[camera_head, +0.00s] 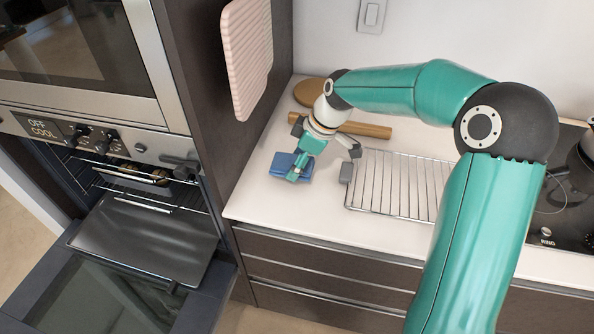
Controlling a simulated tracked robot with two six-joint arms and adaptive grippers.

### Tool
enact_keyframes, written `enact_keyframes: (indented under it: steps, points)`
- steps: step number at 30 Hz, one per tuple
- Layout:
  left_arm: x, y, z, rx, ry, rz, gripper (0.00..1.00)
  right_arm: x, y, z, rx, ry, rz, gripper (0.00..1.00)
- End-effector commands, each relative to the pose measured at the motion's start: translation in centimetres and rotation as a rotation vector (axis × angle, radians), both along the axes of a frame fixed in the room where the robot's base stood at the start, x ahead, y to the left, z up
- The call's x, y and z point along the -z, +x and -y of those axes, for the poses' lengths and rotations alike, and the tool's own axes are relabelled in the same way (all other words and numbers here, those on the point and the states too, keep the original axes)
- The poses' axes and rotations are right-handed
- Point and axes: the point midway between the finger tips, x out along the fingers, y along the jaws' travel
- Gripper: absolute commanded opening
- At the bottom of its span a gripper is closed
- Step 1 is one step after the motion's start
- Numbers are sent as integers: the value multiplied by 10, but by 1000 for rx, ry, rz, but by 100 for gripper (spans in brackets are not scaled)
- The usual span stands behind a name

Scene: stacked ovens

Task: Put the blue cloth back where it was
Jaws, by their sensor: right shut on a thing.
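The blue cloth (283,164) is a small folded piece at the left end of the white counter. My right gripper (296,174) reaches down to it from above and is shut on it. The fingers cover part of the cloth. I cannot tell whether the cloth still touches the counter. My left gripper is not in view.
A wire rack (395,185) lies on the counter (262,203) right of the cloth. A rolling pin (368,129) and a round wooden board (306,92) lie behind. A pink ribbed piece (247,60) hangs on the dark panel. The lower oven's door (105,285) is open, with a dark tray (150,240) pulled out.

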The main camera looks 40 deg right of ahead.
Motion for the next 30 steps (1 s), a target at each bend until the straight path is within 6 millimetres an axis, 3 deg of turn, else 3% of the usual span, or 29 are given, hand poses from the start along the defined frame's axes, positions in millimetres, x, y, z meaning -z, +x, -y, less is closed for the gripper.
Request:
enact_keyframes:
  steps: [6,18,19,22,23,30]
  points:
    - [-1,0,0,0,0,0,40,31,-1,0,1,2,-5,34]
    - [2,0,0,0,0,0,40,37,-1,0,1,1,-2,34]
    - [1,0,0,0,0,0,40,36,-1,0,1,1,-2,72]
    - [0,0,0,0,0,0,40,35,-1,0,1,1,-2,88]
    - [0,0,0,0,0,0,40,35,-1,0,1,1,-2,92]
    - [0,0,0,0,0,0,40,35,-1,0,1,1,-2,92]
